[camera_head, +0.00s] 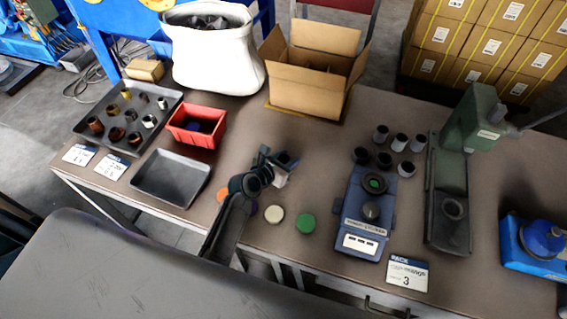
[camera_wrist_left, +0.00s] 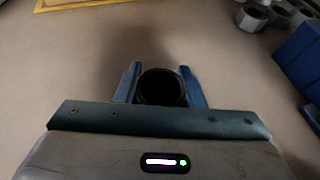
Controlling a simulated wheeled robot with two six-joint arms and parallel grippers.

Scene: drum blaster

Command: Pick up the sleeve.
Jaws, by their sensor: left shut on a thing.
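A dark, round, hollow sleeve (camera_wrist_left: 162,87) sits between the two fingers of my left gripper (camera_wrist_left: 161,76) in the left wrist view. The gripper is shut on it, with one blue-grey finger at each side. In the head view my left gripper (camera_head: 279,162) is over the middle of the table, in front of the cardboard box; its own wrist parts partly hide what it holds. I cannot tell how far the sleeve is from the table top. My right gripper is in neither view.
Several loose sleeves (camera_head: 381,134) stand behind a blue device (camera_head: 365,210). A green press (camera_head: 452,175) is to the right. A red bin (camera_head: 197,125), an empty grey tray (camera_head: 170,177) and a tray of parts (camera_head: 91,101) are at left. Coloured discs (camera_head: 306,223) lie near the arm.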

